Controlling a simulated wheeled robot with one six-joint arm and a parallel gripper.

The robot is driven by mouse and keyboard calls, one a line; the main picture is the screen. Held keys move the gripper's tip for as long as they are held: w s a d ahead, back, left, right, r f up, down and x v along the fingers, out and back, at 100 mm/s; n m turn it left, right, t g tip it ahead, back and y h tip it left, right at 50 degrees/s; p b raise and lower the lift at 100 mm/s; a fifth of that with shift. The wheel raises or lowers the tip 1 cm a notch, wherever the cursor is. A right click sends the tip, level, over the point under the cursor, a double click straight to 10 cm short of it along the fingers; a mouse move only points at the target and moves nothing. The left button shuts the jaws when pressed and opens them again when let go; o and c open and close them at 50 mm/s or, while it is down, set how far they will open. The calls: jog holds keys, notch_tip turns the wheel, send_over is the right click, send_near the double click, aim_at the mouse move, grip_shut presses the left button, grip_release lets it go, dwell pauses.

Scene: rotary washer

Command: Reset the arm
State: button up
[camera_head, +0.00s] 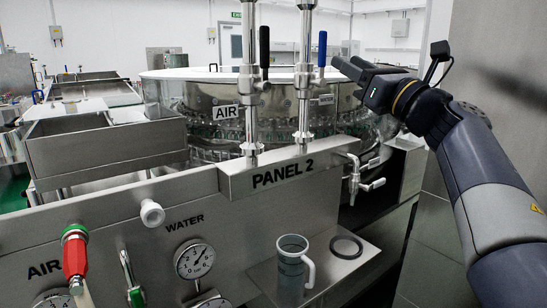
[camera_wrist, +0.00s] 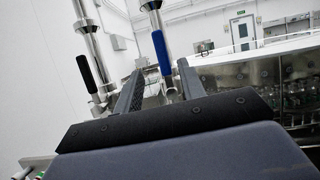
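My gripper (camera_head: 347,66) is at the upper right of the head view, on my arm that reaches up from the lower right. It points left toward the blue-handled valve lever (camera_head: 322,48). In the wrist view my gripper (camera_wrist: 160,80) has its two dark fingers apart with nothing held between them. The blue lever (camera_wrist: 161,52) shows beyond and between the fingers there, and the black lever (camera_wrist: 86,70) stands to their left. I see no contact with either lever.
The steel panel (camera_head: 230,178) marked "PANEL 2" carries two upright pipes, a tap (camera_head: 354,172) and gauges. A mug (camera_head: 292,262) and a round black-rimmed item (camera_head: 346,246) rest on a small steel shelf (camera_head: 265,285). The round washer (camera_head: 230,80) stands behind. Floor shows at lower right.

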aim_at(326, 46)
jog(key=shift+m, duration=0.5)
jog(key=p+x, duration=0.2)
jog(key=x, duration=0.7)
jog(key=shift+w+d+r, duration=0.1)
jog(key=shift+w+r, duration=0.1)
jog(key=shift+r, duration=0.05)
jog(key=shift+w+d+f+m+t+h+p, duration=0.1)
jog(key=shift+d+m+t+h+p, duration=0.35)
jog(key=shift+m, duration=0.45)
jog(key=shift+w+f+m+h, duration=0.1)
jog(key=shift+f+m+h, duration=0.1)
jog(key=shift+m+h, duration=0.1)
